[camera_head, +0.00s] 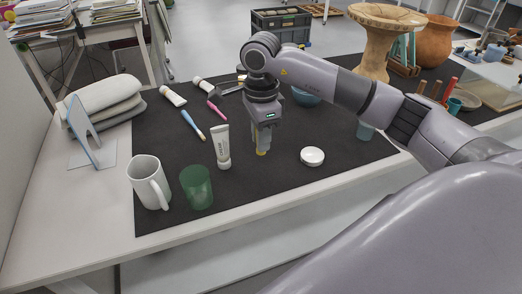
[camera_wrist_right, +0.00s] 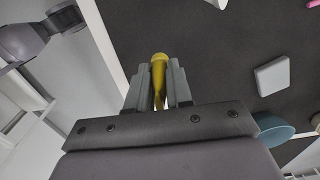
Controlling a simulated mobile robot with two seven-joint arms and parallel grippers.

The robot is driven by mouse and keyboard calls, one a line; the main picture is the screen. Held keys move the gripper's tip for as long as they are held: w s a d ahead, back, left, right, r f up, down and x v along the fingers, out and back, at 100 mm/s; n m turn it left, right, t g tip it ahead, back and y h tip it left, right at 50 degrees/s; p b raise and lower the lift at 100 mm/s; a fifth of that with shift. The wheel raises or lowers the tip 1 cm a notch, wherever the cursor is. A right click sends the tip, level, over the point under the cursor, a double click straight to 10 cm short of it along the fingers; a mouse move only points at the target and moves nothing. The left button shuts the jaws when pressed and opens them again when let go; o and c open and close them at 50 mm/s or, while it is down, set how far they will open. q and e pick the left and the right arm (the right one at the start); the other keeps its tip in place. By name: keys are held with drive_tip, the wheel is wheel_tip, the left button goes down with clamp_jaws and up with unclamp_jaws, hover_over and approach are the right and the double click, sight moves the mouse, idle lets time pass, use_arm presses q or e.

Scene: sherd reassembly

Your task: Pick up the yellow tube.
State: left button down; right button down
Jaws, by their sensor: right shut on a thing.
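The yellow tube (camera_wrist_right: 159,72) is between the two fingers of my right gripper (camera_wrist_right: 158,85) in the right wrist view. The fingers are shut on it and its rounded end sticks out past them. In the head view my right gripper (camera_head: 262,140) points down over the dark mat, with a small yellow part of the tube (camera_head: 262,152) showing at the fingertips. The rest of the tube is hidden by the gripper. I cannot tell whether the tube touches the mat. My left gripper is in neither view.
A white tube (camera_head: 222,147) stands just left of the gripper, and a white round lid (camera_head: 312,156) lies to its right. A green cup (camera_head: 197,188) and a white mug (camera_head: 148,182) are at front left. A blue bowl (camera_head: 305,97) is behind. The dark mat (camera_head: 250,195) is bare in front.

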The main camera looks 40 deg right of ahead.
wheel_tip(320, 180, up, 14)
drive_tip(key=p, duration=0.1)
drive_tip(key=shift+p, duration=0.4)
drive_tip(key=shift+f, duration=0.2)
